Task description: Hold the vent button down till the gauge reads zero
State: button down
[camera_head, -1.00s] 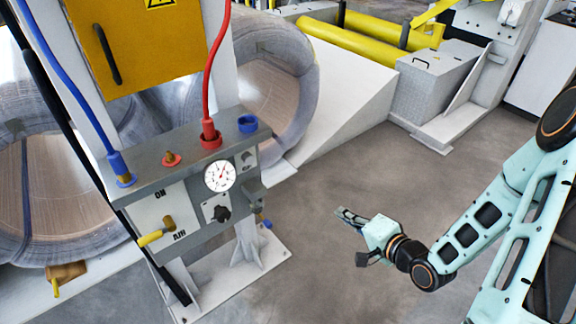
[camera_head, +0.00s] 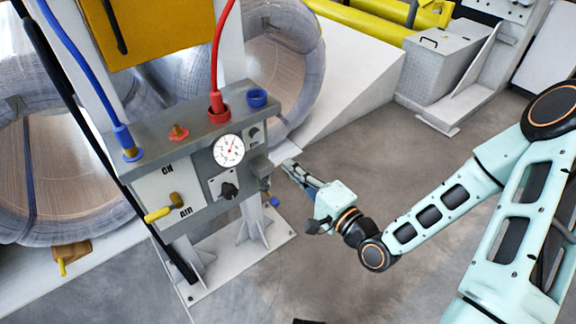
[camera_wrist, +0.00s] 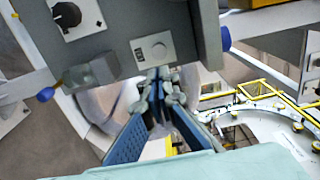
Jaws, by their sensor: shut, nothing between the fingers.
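The gauge (camera_head: 229,150) is a white round dial on the grey panel (camera_head: 205,160). Its needle stands up and to the right; the numbers are too small to read. A small plate with a round button (camera_head: 253,132), which looks like the vent button, is right of the gauge. In the wrist view the round grey button (camera_wrist: 159,51) sits on a light plate, just beyond my fingertips. My gripper (camera_head: 288,164) is shut and empty, right of the panel and pointing toward it. Its fingertips (camera_wrist: 165,80) look apart from the button, though the wrist view cannot settle the depth.
A black knob (camera_head: 229,190) is below the gauge, and a yellow-handled lever (camera_head: 160,214) is at lower left. A red hose (camera_head: 215,60) and a blue hose (camera_head: 80,75) join the panel top. A grey block (camera_wrist: 92,73) juts out beside the button. Floor to the right is free.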

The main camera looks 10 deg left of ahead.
aim_at(258, 136)
jog(key=b+x, duration=0.1)
jog(key=x, duration=1)
jog(key=shift+w+a, duration=0.15)
jog(key=shift+a, duration=0.15)
